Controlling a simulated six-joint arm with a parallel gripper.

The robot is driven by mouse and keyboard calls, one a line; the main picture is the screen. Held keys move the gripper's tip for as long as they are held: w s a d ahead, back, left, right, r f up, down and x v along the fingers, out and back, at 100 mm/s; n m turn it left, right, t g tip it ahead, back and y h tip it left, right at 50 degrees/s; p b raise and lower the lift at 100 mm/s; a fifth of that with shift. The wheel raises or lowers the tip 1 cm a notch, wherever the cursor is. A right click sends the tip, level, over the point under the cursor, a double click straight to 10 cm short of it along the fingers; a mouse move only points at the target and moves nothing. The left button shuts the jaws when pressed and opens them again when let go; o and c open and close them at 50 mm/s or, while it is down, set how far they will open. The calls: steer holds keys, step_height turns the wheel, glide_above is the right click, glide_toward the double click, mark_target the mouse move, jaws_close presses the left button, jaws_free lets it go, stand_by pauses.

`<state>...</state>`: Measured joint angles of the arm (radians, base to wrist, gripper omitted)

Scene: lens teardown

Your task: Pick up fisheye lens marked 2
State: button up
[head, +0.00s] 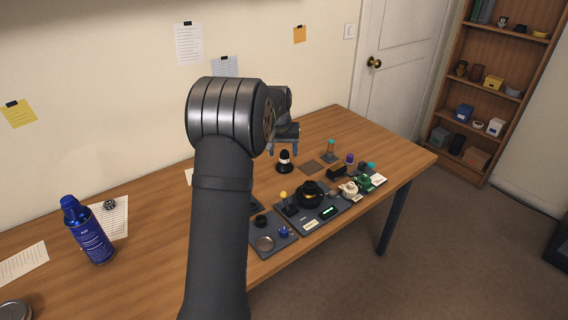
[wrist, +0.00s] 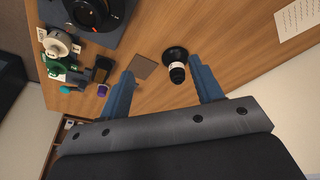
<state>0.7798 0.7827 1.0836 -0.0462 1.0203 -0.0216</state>
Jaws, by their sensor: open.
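A small black piece with a wide round base and a white band (head: 285,161) stands on the wooden table near my gripper. It also shows in the wrist view (wrist: 176,66), between the fingers and closer to the right one. No number is legible, so I cannot confirm which piece is fisheye lens 2. A larger black round lens-like part (head: 310,193) sits on a dark tray; it shows at the top of the wrist view (wrist: 90,12). My gripper (head: 283,152) has its blue fingers spread, also seen in the wrist view (wrist: 161,68), with nothing held.
A brown square pad (wrist: 144,67) lies left of the banded piece in the wrist view. Dark trays (head: 273,244) with small parts line the table's front. A purple-topped piece (head: 350,157) and green part (head: 366,184) stand right. A blue spray can (head: 88,232) stands far left.

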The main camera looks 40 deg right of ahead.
steer(key=m+t+h, duration=0.1)
steer(key=m, duration=0.1)
glide_toward(284, 152)
step_height(284, 152, up, 4)
steer(key=a, duration=0.2)
steer(key=x, duration=1.2)
steer(key=shift+s+d, duration=0.25)
steer(key=shift+d, duration=0.05)
steer(key=shift+s+x, duration=0.15)
steer(key=shift+x, duration=1.15)
steer(key=shift+s+x, duration=0.1)
steer(key=shift+x, duration=1.25)
steer(key=shift+d, duration=0.1)
steer(key=shift+c, duration=0.4)
steer(key=c, duration=1.1)
